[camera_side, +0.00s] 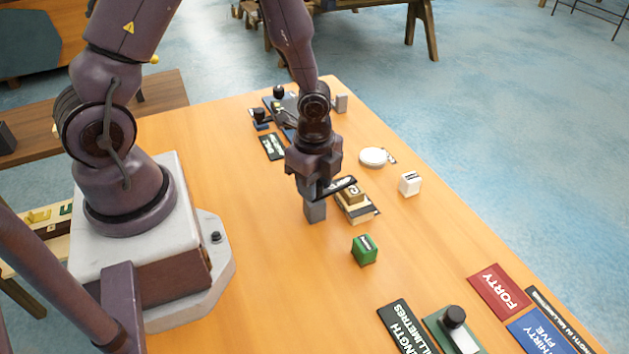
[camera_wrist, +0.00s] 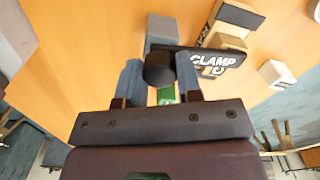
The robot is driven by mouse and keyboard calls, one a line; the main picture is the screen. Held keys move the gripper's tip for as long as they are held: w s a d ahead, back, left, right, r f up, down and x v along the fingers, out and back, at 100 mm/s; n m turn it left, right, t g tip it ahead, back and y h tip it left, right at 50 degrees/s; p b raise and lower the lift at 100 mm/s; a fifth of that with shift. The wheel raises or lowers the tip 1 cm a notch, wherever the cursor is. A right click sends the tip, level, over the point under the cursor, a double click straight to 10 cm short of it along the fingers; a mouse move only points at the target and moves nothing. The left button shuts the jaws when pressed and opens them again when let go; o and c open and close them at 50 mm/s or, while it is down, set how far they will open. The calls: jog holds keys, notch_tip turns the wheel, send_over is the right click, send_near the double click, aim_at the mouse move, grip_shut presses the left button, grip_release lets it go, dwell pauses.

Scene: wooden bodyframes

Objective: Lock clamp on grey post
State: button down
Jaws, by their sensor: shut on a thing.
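The clamp (camera_wrist: 213,62) is a flat black bar lettered "CLAMP" with a round black knob. It also shows in the side view (camera_side: 340,186). My gripper (camera_wrist: 160,72) is shut on the knob, with one grey-blue finger on each side. The grey post (camera_side: 315,209) stands upright on the table directly below my gripper in the side view. In the wrist view its grey top (camera_wrist: 161,28) shows just past the knob, partly behind the bar. I cannot tell whether the bar touches the post. The fingertips are mostly hidden in the side view (camera_side: 313,187).
A green block (camera_side: 364,250), a white cube (camera_side: 410,183) and a white disc (camera_side: 373,157) stand nearby. Lettered plates, including a red one (camera_side: 498,290), lie at the front right. Table left of the post is clear.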

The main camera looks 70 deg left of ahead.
jog(key=shift+a+m, duration=0.1)
jog(key=shift+m, duration=0.6)
jog(key=c, duration=0.8)
grip_release()
jog(key=shift+r, duration=0.15)
notch_tip(320, 180, up, 13)
jog(key=shift+f, duration=0.15)
